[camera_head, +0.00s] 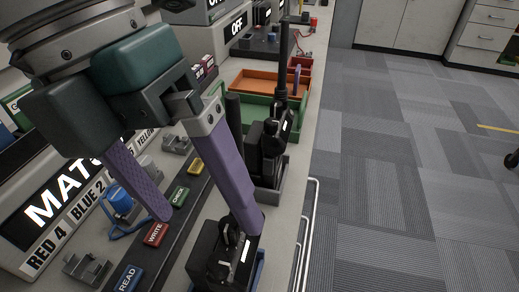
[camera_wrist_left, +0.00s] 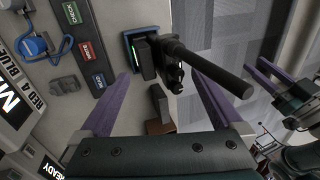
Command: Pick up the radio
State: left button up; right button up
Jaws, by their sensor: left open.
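A black radio (camera_head: 208,262) stands in a blue-edged cradle (camera_head: 258,272) at the bottom of the head view. In the left wrist view this radio (camera_wrist_left: 168,65) shows from above, with its long black antenna (camera_wrist_left: 218,77) pointing right. My left gripper (camera_head: 206,218) is open, its purple fingers spread wide. In the head view one finger overlaps the radio; I cannot tell whether they touch. Nothing is between the fingers. A second black radio (camera_head: 266,150) stands farther back in a grey holder. My right gripper (camera_wrist_left: 285,88) shows partly at the right of the left wrist view.
A strip of buttons, including a red WRITE button (camera_head: 155,235), runs left of the radios. Green (camera_head: 235,110) and orange (camera_head: 255,85) trays lie behind. A metal rail (camera_head: 310,215) edges the bench.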

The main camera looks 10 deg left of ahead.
aim_at(217, 237)
pick_arm(q)
jog(key=x, duration=0.5)
jog(key=shift+d+f, duration=0.1)
jog(key=shift+f, duration=0.05)
jog(key=shift+c, duration=0.2)
grip_shut()
dwell(0.4)
